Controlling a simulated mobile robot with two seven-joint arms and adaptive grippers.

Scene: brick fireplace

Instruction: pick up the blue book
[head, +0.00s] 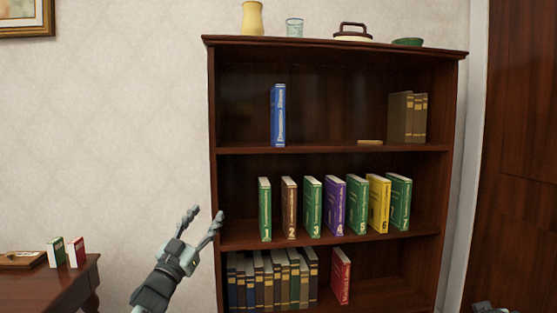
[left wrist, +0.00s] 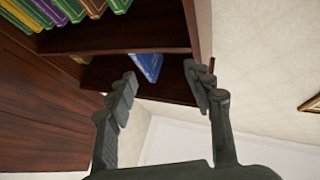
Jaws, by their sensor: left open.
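The blue book (head: 278,115) stands upright and alone on the upper shelf of the dark wooden bookcase, left of the shelf's middle. In the left wrist view it is the blue book (left wrist: 148,66), partly hidden by a shelf board, appearing between my open fingers but beyond them. My left gripper (head: 204,217) is open and empty, in front of the bookcase's left side, lower than the book and apart from it. It also shows in the left wrist view (left wrist: 163,82). A small dark part at the bottom right edge of the head view may be my right gripper (head: 487,308).
Numbered books (head: 358,204) fill much of the middle shelf; more books (head: 270,280) stand below. Brown books (head: 407,117) are at the upper shelf's right. The bookcase (head: 213,130) has side walls. A table (head: 30,287) stands at left. The upper shelf is clear around the blue book.

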